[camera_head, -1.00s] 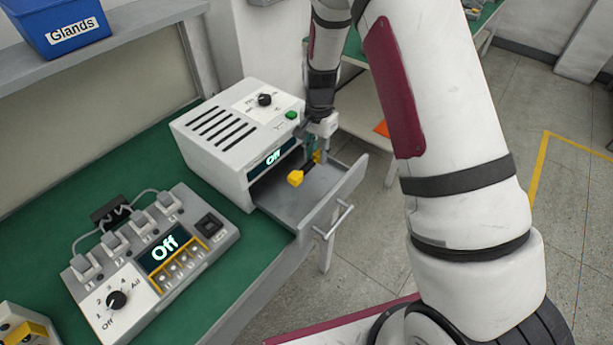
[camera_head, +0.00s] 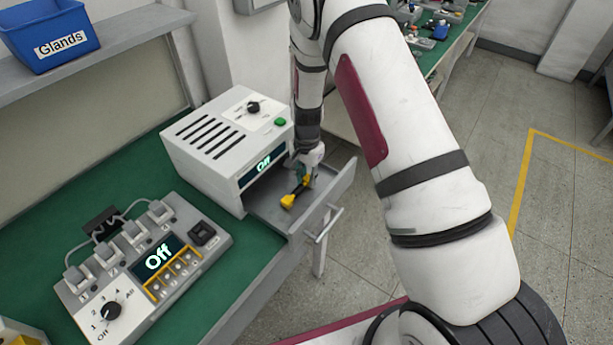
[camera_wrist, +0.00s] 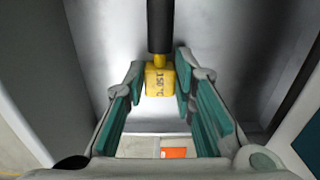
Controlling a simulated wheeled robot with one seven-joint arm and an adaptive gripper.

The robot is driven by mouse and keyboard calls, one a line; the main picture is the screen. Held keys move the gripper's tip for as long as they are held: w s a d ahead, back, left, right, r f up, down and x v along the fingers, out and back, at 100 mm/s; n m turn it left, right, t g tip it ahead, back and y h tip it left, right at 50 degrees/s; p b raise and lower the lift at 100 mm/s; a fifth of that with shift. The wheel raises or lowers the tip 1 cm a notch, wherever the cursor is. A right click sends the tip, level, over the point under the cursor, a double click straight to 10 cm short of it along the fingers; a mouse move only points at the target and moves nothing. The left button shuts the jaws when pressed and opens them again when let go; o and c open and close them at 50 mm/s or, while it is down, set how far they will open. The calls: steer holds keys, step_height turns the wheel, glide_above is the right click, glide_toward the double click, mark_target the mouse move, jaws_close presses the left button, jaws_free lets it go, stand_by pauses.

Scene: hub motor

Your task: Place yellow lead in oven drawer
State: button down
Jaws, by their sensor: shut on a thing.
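The yellow lead (camera_head: 288,201) has yellow ends and a black middle. It is inside the outline of the open oven drawer (camera_head: 336,195), at or just above the drawer floor; I cannot tell if it touches. My gripper (camera_head: 304,177) reaches down over the drawer from above and is shut on the lead. In the wrist view the fingers (camera_wrist: 160,76) stand either side of the lead's yellow block (camera_wrist: 158,83), marked 150°C, with a black section beyond it. The grey drawer interior (camera_wrist: 235,45) lies behind. The white oven (camera_head: 215,130) shows "Off".
A control box (camera_head: 125,290) with cables, also showing "Off", stands on the green bench (camera_head: 100,180) at left. A blue "Glands" bin (camera_head: 50,40) is on the shelf. The oven body stands close to the left of my gripper. Open floor lies right of the drawer.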

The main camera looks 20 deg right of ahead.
steer(key=c, duration=1.3)
jaws_free()
steer(key=shift+f, duration=0.1)
steer(key=shift+c, duration=0.2)
steer(key=s+r+n+t+b, duration=0.1)
steer(key=s+r, duration=0.1)
steer(key=r, duration=1)
steer(key=s+r+n, duration=0.1)
steer(key=s+r, duration=0.1)
steer(key=r, duration=1)
steer(key=s+r+n+t, duration=0.1)
steer(key=s+r+n, duration=0.2)
steer(key=s+r, duration=0.2)
steer(key=s+r+n+t, duration=0.2)
steer(key=s+r, duration=0.3)
steer(key=s, duration=0.6)
steer(key=s+r+n+t, duration=0.1)
steer(key=s+r+n, duration=0.2)
steer(key=s+r, duration=0.3)
steer(key=s, duration=0.3)
steer(key=shift+n+t, duration=0.3)
steer(key=shift+n, duration=0.1)
steer(key=shift+w, duration=0.1)
